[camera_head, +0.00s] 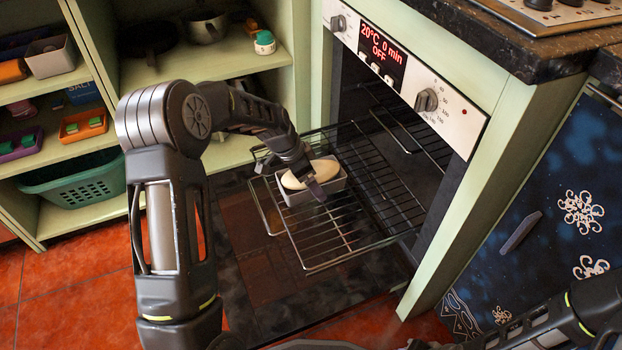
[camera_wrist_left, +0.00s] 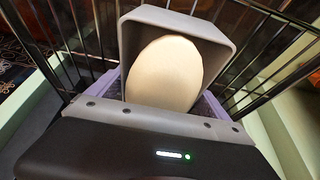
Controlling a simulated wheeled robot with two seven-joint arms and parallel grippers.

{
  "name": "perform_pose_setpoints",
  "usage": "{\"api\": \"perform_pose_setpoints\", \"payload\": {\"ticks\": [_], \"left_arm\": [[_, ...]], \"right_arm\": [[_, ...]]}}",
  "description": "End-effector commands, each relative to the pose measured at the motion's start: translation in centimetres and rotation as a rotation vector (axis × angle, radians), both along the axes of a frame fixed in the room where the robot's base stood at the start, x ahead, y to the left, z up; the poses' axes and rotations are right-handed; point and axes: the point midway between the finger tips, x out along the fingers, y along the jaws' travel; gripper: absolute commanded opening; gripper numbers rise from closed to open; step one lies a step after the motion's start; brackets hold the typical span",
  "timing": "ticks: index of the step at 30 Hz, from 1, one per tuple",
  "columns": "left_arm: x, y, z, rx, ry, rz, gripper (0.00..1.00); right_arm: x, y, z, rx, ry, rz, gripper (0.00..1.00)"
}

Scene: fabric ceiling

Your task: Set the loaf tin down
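The loaf tin (camera_head: 310,195) is a small grey tin with a pale oval loaf of dough (camera_head: 312,174) in it. It is at the left part of the pulled-out oven rack (camera_head: 345,237); whether it rests on the bars or is just above them I cannot tell. My left gripper (camera_head: 312,178) reaches down over it, one finger against its front side. In the left wrist view the tin (camera_wrist_left: 180,18) lies between the purple fingers, which press along its two sides. The dough (camera_wrist_left: 164,74) is upright in it. My right gripper is out of view.
The oven door (camera_head: 265,290) is folded down below the rack. The oven panel (camera_head: 410,70) reads 20°C, OFF. Shelves (camera_head: 180,70) with pans, boxes and a green basket (camera_head: 80,184) stand to the left. The rack's front and right parts are clear.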

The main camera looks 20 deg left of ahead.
Motion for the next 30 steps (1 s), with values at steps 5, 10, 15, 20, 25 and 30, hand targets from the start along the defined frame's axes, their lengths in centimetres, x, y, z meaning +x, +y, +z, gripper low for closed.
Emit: {"api": "perform_pose_setpoints", "payload": {"ticks": [5, 10, 15, 20, 25, 30], "left_arm": [[0.0, 0.0, 0.0, 0.0, 0.0, 0.0, 1.0], [0.0, 0.0, 0.1, 0.0, 0.0, 0.0, 1.0], [-0.1, 0.2, 1.0, 0.0, -0.001, 0.0, 1.0], [-0.8, 0.7, 3.2, 0.001, -0.002, 0.001, 1.0], [-1.8, 1.7, 6.6, 0.0, -0.003, 0.003, 1.0], [-2.7, 2.5, 9.6, 0.001, -0.002, 0.001, 1.0]], "right_arm": [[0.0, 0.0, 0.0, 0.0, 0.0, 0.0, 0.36], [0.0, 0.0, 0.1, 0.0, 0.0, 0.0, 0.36], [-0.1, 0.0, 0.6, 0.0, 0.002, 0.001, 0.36], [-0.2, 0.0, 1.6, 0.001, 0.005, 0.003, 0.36], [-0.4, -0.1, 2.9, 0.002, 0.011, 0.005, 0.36], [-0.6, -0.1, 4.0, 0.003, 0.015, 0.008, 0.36]]}}
